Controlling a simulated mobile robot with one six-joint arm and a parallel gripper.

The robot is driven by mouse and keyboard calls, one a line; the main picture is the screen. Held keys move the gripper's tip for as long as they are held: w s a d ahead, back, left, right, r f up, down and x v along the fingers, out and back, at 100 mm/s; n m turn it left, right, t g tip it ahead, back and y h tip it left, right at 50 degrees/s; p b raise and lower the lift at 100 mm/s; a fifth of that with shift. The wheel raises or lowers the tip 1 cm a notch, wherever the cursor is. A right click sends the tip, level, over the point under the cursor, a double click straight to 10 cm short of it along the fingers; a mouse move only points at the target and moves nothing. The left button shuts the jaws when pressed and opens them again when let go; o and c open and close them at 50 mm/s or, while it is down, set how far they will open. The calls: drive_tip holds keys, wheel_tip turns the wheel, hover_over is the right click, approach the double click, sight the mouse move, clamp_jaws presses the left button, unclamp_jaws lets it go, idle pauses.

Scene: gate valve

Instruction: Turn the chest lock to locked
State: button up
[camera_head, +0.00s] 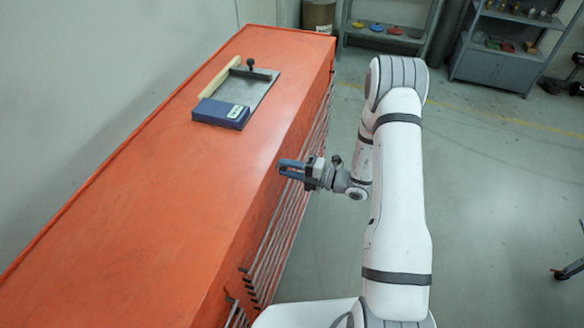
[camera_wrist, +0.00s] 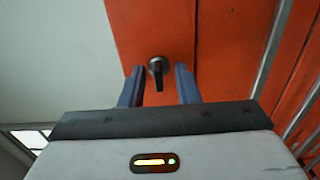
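The orange chest (camera_head: 150,180) fills the left and middle of the head view. In the wrist view its orange face (camera_wrist: 150,25) shows the chest lock (camera_wrist: 157,68), a round dark knob with a lever pointing down in the picture. My gripper (camera_head: 284,168) is at the chest's right side in the head view, where the lock is hidden. In the wrist view my gripper (camera_wrist: 159,85) is open, with one blue finger on each side of the lock. I cannot tell whether the fingers touch it.
A blue box (camera_head: 220,113), a grey plate (camera_head: 248,88) and a pale wooden strip (camera_head: 218,77) lie on the chest top. Several metal bars (camera_head: 285,220) run along its right side. Shelves (camera_head: 505,45) stand at the back. The floor (camera_head: 490,190) right of my arm is mostly clear.

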drive_tip(key=b+v, duration=0.2)
drive_tip(key=v, duration=0.6)
idle(0.4)
drive_tip(key=s+a+r+n+g+h, duration=0.25)
drive_tip(key=s+r+n+g, duration=0.35)
drive_tip(key=n, duration=0.4)
drive_tip(key=s+a+r+n+g+h, duration=0.25)
drive_tip(key=s+r+n, duration=0.45)
drive_tip(key=n, duration=0.4)
drive_tip(key=s+d+r+n+t+h, duration=0.5)
drive_tip(key=s+d+r+n+h, duration=0.4)
drive_tip(key=n, duration=1)
drive_tip(key=shift+d+r+n+h, duration=0.2)
drive_tip(key=shift+r+n+h, duration=0.25)
drive_tip(key=shift+h, duration=0.85)
drive_tip(key=shift+s, duration=0.1)
